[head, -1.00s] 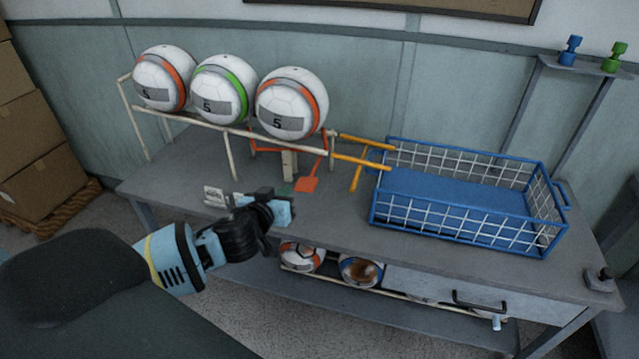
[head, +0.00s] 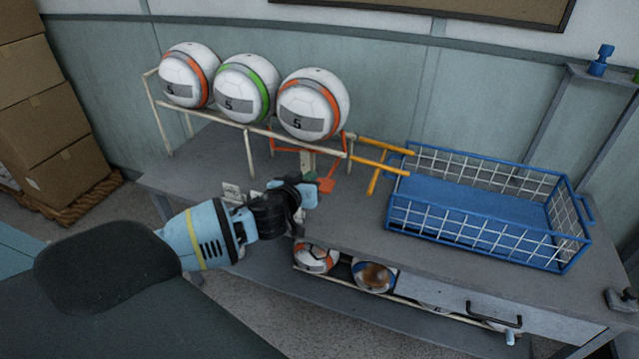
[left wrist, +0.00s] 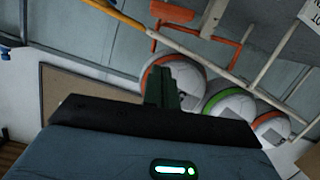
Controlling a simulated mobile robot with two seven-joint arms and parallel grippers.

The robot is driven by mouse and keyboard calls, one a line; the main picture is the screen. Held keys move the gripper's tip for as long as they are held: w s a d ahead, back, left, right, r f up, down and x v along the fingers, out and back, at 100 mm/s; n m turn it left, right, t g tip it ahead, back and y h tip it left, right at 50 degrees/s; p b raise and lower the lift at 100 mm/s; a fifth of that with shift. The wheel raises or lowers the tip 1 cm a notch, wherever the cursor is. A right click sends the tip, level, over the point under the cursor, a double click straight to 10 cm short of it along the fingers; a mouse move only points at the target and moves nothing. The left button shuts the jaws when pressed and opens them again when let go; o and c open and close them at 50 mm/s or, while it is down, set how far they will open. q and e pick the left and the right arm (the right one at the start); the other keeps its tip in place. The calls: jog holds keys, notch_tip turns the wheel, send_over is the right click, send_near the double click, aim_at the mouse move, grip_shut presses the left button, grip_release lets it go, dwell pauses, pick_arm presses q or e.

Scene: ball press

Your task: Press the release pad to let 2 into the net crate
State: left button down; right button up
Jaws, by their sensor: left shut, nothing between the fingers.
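The orange release pad (head: 326,186) sits low under the front of the ball rack (head: 235,129), above the bench top. Three white balls marked 5 stand in a row on the rack: an orange-banded one (head: 187,75) at the left, a green-banded one (head: 245,88) in the middle and another orange-banded one (head: 313,104) beside the exit rails. The blue net crate (head: 487,240) is empty. The fingers also show in the left wrist view (left wrist: 161,85).
Yellow rails (head: 381,165) lead from the rack to the crate. Several balls (head: 316,256) lie on the shelf below the bench top (head: 350,230). Cardboard boxes (head: 45,135) stand at the left. A drawer handle (head: 494,314) is at the front right.

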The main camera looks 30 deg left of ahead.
aim_at(327, 179)
pick_arm(q)
jog(key=x, duration=0.5)
jog(key=shift+w+d+f+b, duration=0.1)
jog(key=shift+f+b, duration=0.05)
jog(key=shift+f, duration=0.45)
jog(key=shift+w+d+f+b, duration=0.1)
jog(key=shift+f+b, duration=0.05)
jog(key=shift+f, duration=0.45)
jog(key=shift+d+f, duration=0.1)
jog(key=shift+f, duration=0.7)
pick_arm(e)
jog(key=shift+s+f, duration=0.4)
jog(key=shift+f, duration=0.1)
pick_arm(q)
jog(key=shift+d+f, duration=0.1)
jog(key=shift+f, duration=0.05)
jog(key=shift+d+f+b, duration=0.1)
jog(key=shift+f+b, duration=0.15)
jog(key=shift+b, duration=0.1)
pick_arm(e)
jog(key=shift+s+f, duration=0.2)
jog(key=shift+f, duration=0.15)
